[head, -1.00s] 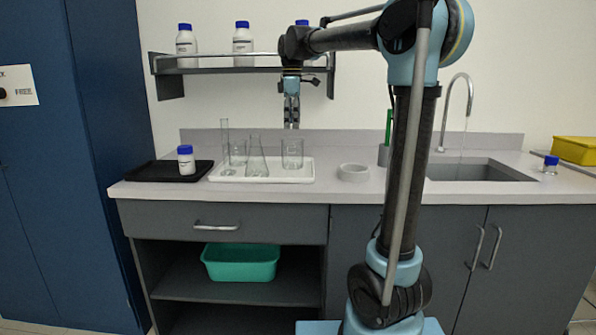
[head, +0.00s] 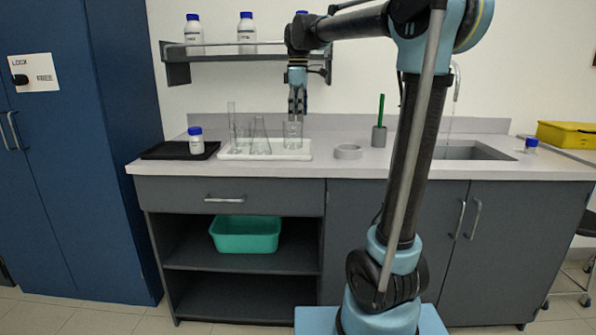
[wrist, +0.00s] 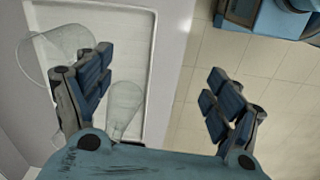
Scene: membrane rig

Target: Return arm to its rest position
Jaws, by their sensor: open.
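My gripper (head: 297,104) hangs fingers-down from my raised arm, in front of the shelf and over the right end of the white tray in the head view. Glassware stands on the white tray (head: 230,154): a tall cylinder (head: 232,128), a conical flask (head: 260,140) and a beaker (head: 292,136) below the gripper. In the wrist view, clear glass vessels (wrist: 125,108) show beside and behind the left finger.
A black tray (head: 165,151) holds a blue-capped white bottle (head: 196,142). The shelf (head: 225,55) carries several bottles. A grey ring (head: 348,152), a pot with a green rod (head: 379,136) and a sink (head: 460,150) lie to the right. The floor (head: 110,315) before the counter is clear.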

